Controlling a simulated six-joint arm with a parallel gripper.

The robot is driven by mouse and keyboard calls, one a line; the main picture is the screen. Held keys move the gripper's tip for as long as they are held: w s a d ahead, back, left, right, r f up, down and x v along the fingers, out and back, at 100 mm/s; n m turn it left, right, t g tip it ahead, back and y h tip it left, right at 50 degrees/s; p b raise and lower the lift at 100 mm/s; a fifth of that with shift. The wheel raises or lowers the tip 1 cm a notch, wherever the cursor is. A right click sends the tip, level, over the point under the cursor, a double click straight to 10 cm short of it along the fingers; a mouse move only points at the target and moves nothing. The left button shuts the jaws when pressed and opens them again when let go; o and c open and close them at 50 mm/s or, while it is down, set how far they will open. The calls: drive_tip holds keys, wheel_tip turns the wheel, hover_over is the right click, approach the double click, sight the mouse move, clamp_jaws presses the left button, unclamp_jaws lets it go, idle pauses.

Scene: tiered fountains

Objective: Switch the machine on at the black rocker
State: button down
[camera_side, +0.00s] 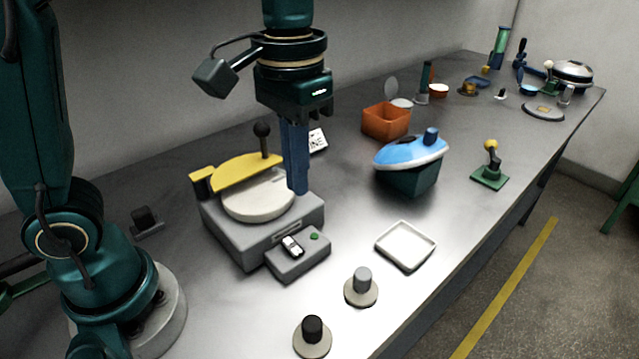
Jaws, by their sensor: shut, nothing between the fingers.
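The machine (230,232) is a grey block with a pale round disc (255,203) on top and a yellow half-round cover (237,172) over the disc's back. A small grey switch box (301,264) stands at its front. The box carries a small rocker (292,246), which looks black with a pale part, and a green button or lamp (315,237). The rocker's tilt is too small to tell. My gripper (298,191) points straight down with long blue fingers, shut and empty. Its tips appear by the disc's right edge, behind the switch box and apart from the rocker.
A black ball-topped lever (263,131) rises behind the disc. A white tray (406,246) and two round-based knobs (361,286) (312,329) stand right and in front. A blue-lidded green box (409,176) and an orange bin (386,121) stand farther back. The metal bench between them is clear.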

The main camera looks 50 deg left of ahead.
drive_tip(key=shift+d+r, duration=0.15)
drive_tip(key=shift+r, duration=0.55)
